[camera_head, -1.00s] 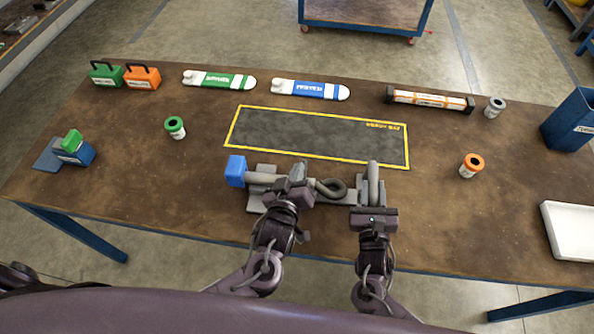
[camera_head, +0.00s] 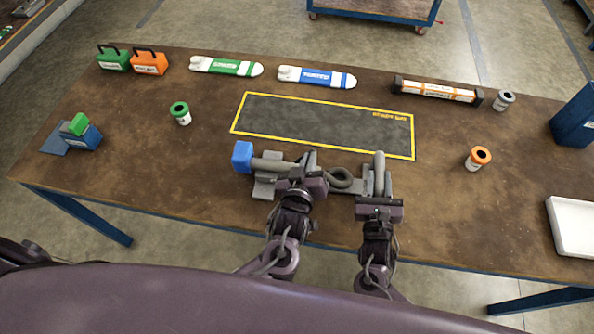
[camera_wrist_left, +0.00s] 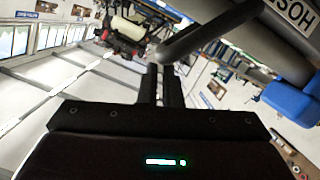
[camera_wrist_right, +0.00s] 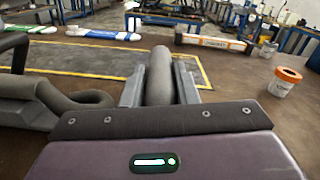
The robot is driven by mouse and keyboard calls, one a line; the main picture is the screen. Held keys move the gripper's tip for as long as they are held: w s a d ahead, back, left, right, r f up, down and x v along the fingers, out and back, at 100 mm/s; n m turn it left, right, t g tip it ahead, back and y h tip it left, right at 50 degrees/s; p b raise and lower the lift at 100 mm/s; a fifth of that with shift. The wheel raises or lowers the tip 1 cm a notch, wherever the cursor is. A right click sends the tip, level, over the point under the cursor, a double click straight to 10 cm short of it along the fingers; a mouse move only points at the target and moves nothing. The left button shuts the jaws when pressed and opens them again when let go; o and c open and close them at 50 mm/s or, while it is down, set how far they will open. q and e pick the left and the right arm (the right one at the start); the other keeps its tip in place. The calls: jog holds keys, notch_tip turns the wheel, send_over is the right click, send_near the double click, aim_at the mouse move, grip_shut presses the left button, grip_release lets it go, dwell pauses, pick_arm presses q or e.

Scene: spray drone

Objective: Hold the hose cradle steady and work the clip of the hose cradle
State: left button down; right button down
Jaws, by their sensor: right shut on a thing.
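The hose cradle (camera_head: 265,188) lies on the table's front part, a grey base with a grey hose (camera_head: 340,178) looping on it and a blue block (camera_head: 242,156) at its left end. My right gripper (camera_head: 379,180) is shut on a thick grey upright piece at the cradle's right end; the right wrist view shows this piece (camera_wrist_right: 159,75) between the fingers. My left gripper (camera_head: 308,168) is over the cradle's middle. In the left wrist view its fingers (camera_wrist_left: 164,85) are close together, with a dark bent bar (camera_wrist_left: 208,28), possibly the clip, just beyond their tips.
Behind the cradle is a dark mat (camera_head: 325,125) with a yellow border. An orange-lidded jar (camera_head: 478,158) and a white tray (camera_head: 572,228) stand at the right, a green-lidded jar (camera_head: 181,113) at the left. Bare table lies between these and the cradle.

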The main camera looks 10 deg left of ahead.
pick_arm(q)
jog(key=r, duration=0.1)
jog(key=a+r, duration=0.1)
jog(key=r, duration=0.1)
jog(key=shift+r, duration=0.15)
pick_arm(e)
jog(key=shift+w+a, duration=0.1)
jog(key=shift+a, duration=0.3)
jog(key=shift+d, duration=0.25)
pick_arm(q)
jog(key=v, duration=1)
jog(key=shift+a, duration=0.4)
jog(key=shift+r, duration=0.1)
pick_arm(e)
jog(key=c, duration=1.1)
grip_release()
jog(key=shift+f, duration=0.1)
pick_arm(q)
jog(key=shift+w+d, duration=0.1)
pick_arm(e)
jog(key=shift+o, duration=0.2)
